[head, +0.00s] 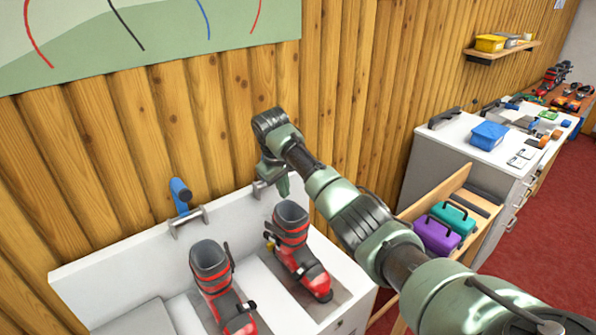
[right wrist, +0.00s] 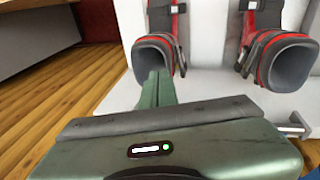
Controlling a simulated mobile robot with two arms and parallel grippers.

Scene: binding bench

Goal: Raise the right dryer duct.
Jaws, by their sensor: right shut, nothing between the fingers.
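My right gripper (head: 283,187) is shut and empty, pointing down at the back edge of the white dryer (head: 115,262), just behind the right boot. In the right wrist view its green fingers (right wrist: 157,90) are together, close to that boot's cuff. A metal bracket (head: 262,188) at the right duct's place is partly covered by the gripper. I cannot make out the right duct itself. The left duct, with a blue end (head: 180,190), stands up from its bracket (head: 189,222). My left gripper is not in view.
The red and grey right boot (head: 290,222) and left boot (head: 211,262) stand on the dryer. A wooden wall rises behind. To the right are a purple case (head: 436,234), a teal case (head: 455,216) and a white bench (head: 465,137) with a blue box (head: 489,135).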

